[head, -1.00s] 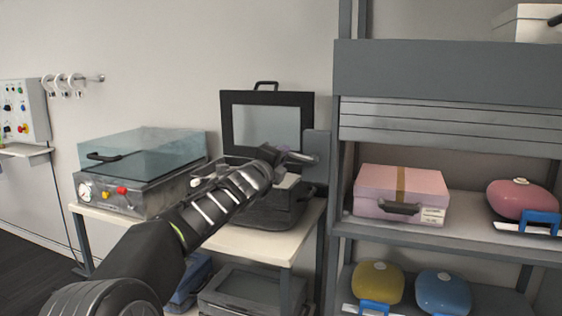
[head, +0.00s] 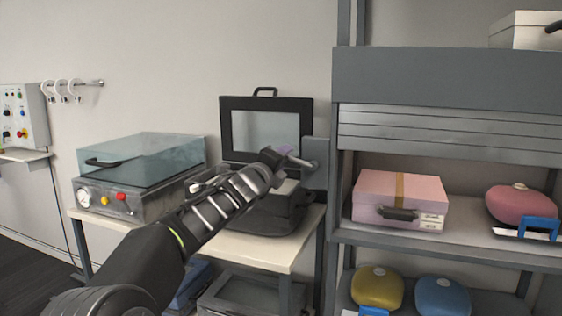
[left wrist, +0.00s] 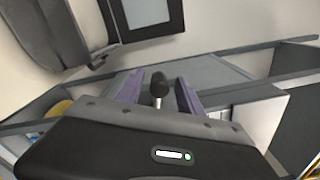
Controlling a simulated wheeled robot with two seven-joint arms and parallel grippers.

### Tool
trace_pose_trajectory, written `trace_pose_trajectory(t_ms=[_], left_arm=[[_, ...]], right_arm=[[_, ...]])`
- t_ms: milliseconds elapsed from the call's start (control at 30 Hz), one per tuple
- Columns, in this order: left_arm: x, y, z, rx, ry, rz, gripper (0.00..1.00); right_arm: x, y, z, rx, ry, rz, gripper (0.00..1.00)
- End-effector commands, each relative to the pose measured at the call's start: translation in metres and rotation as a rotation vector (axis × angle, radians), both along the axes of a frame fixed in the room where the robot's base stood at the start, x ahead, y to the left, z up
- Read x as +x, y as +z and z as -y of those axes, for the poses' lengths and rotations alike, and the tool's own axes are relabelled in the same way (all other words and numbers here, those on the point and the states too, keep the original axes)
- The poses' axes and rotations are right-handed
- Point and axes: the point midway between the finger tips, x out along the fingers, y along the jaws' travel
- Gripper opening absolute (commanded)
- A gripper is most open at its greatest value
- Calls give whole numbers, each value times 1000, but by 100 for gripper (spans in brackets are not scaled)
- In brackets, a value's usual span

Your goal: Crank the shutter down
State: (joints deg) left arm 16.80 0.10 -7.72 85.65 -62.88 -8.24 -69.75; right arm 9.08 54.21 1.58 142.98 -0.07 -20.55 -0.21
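The grey slatted shutter (head: 450,131) hangs a short way below its housing on the shelf rack at the right; the space under it is open. The crank (head: 297,162) juts left from a grey box (head: 317,163) on the rack's left post. My left gripper (head: 281,154) is at the crank's outer end. In the left wrist view, the crank's black knob (left wrist: 159,88) on a metal stem stands between the two purple fingers of my left gripper (left wrist: 158,92). A gap shows on each side of the knob, so the fingers look open around it. My right gripper is not in view.
A table (head: 270,258) beside the rack bears a dark open case (head: 270,218) and a clear-lidded machine (head: 125,195). A pink box (head: 385,188) and a pink rounded case (head: 520,203) sit on the shelf below the shutter. Yellow (head: 377,285) and blue (head: 443,293) cases sit lower.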

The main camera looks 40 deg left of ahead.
Motion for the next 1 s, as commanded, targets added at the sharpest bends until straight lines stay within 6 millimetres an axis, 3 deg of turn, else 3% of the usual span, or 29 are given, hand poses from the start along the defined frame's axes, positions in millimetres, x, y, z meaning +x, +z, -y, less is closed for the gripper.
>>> trace_pose_trajectory(t_ms=[367, 800, 1000], left_arm=[[-7, -1, 2, 0, 1, 0, 44], [-67, -2, 23, 0, 0, 1, 44], [-74, -3, 25, 1, 0, -1, 44]], right_arm=[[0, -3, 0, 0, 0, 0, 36], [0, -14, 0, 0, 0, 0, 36], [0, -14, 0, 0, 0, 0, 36]])
